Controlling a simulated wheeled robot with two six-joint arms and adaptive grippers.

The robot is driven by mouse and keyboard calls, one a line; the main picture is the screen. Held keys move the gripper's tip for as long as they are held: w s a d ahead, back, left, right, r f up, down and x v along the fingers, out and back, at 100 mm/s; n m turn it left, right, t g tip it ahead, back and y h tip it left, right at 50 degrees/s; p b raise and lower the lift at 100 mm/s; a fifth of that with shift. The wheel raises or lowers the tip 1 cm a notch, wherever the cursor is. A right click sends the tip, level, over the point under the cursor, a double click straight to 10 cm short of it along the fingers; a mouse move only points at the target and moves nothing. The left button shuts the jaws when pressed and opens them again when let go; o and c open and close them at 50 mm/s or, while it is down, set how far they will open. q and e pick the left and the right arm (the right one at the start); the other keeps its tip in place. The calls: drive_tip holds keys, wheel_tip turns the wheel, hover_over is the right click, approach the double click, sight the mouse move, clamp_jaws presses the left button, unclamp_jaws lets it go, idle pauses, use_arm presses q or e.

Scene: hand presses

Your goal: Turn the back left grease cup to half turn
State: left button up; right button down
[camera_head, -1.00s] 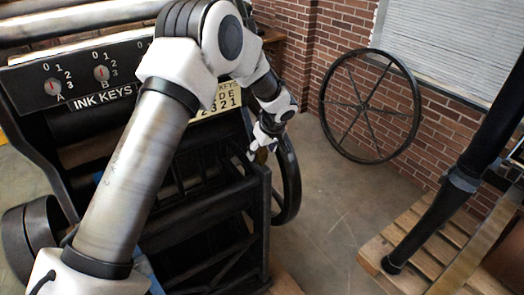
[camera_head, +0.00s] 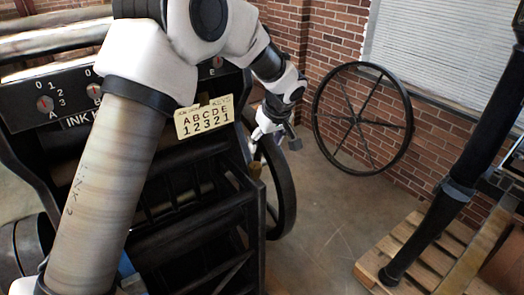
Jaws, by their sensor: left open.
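A small brass-coloured grease cup (camera_head: 254,170) sits on top of the black press frame's corner post. I cannot tell its turn position at this size. My left gripper (camera_head: 281,136) is open and empty, above and to the right of this cup and apart from it. Its fingers show small, with a dark pad on the right. My left arm covers much of the press (camera_head: 190,219), and other grease cups are not clearly visible. My right gripper is not in view.
A black flywheel (camera_head: 283,185) stands beside the post.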

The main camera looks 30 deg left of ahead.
use_arm(q)
drive_tip(key=w+d+r+m+t+h, duration=0.25)
drive_tip(key=w+d+t, duration=0.2)
drive_tip(key=w, duration=0.25)
drive_tip(key=w+d+r+m+t+h, duration=0.1)
drive_tip(key=w+d+r+t, duration=0.3)
drive_tip(key=w+t, duration=0.25)
drive_tip(key=n+g+y+b, duration=0.1)
drive_tip(key=n+g+y, duration=0.5)
drive_tip(key=y, duration=1.1)
hover_over(259, 171)
drive_tip(key=d, duration=0.4)
wheel_tip(259, 171, down, 11)
drive_tip(key=s+d+f+m+h, duration=0.1)
drive_tip(key=s+d+f+m, duration=0.15)
drive_tip(key=f, duration=0.55)
drive_tip(key=shift+n+t, duration=0.3)
drive_tip(key=shift+n, duration=0.1)
drive_tip(key=x, duration=0.2)
drive_tip(key=p+x, duration=0.1)
drive_tip(key=x, duration=0.1)
drive_tip(key=p+x, duration=0.1)
drive_tip(key=x, duration=0.2)
drive_tip(key=shift+s+a, duration=0.25)
drive_tip(key=shift+w+a+f, duration=0.1)
drive_tip(key=shift+w+a, duration=0.05)
drive_tip(key=shift+a, duration=0.1)
drive_tip(key=c, duration=1.1)
